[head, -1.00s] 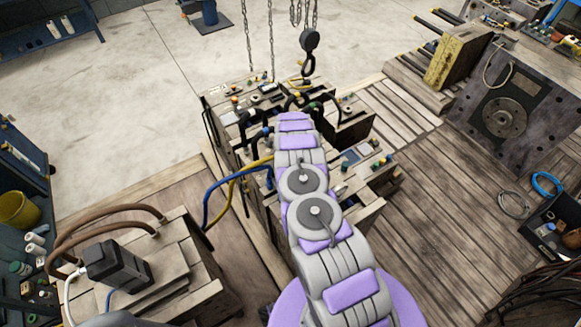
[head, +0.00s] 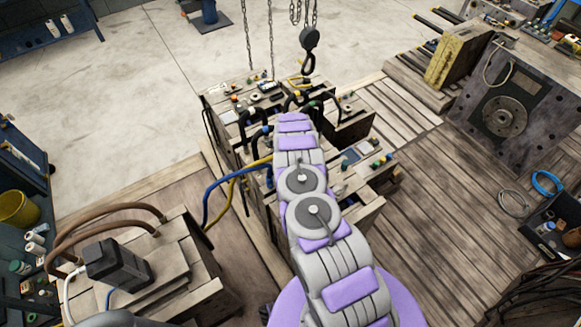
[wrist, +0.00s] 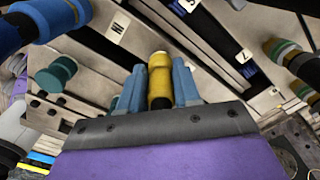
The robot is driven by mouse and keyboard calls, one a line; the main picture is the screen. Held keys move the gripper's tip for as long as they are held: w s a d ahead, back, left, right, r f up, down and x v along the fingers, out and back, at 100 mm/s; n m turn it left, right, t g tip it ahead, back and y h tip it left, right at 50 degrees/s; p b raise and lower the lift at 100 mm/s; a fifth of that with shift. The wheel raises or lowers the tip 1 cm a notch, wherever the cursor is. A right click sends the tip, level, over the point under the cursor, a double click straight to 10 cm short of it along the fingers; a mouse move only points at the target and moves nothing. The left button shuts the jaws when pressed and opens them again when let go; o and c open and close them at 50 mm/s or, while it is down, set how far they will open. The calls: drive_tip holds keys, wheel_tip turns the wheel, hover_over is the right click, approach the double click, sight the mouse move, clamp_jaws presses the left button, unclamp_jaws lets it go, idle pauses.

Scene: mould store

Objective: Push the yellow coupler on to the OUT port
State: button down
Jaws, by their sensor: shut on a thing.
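In the wrist view my gripper (wrist: 159,68) has its two blue fingers closed on the sides of the yellow coupler (wrist: 160,88), whose far end shows between them. The coupler points away from me towards the pale mould face (wrist: 100,62). A white label with a dark mark (wrist: 118,27) lies ahead to the left; I cannot read it surely. I cannot make out the OUT port or whether the coupler touches one. In the head view my arm hides my gripper and the coupler.
In the wrist view a green fitting (wrist: 56,75) and a blue coupler (wrist: 48,16) are at left, and banded couplers (wrist: 285,58) at right. In the head view blue and yellow hoses (head: 222,190) run left of my arm. A chain hook (head: 308,62) hangs beyond the mould.

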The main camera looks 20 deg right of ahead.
drive_tip(key=shift+f, duration=0.2)
idle(0.5)
drive_tip(key=c, duration=0.7)
unclamp_jaws()
wheel_tip(320, 180, up, 17)
drive_tip(key=p, duration=0.3)
drive_tip(key=shift+r, duration=0.1)
